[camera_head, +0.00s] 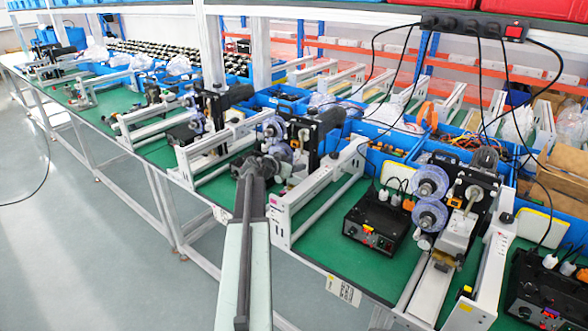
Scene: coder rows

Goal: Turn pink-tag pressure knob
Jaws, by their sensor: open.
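A small pink tag (275,200) shows on the near end of a white side plate (279,222), just right of my arm. I cannot make out for sure which small part by it is the pressure knob; my gripper and the parts around it may hide it. My gripper (262,163) is dark and small in the head view. It is above the bench edge, up and left of the pink tag, in front of a coder with purple-grey rollers (276,136). It appears empty, with its jaws apart. I cannot tell if it touches anything.
A green-topped bench (318,256) runs from far left to near right with a row of coder machines. A black control box (376,222) and another roller coder (430,200) stand to the right. Black cables hang from a power strip (474,25).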

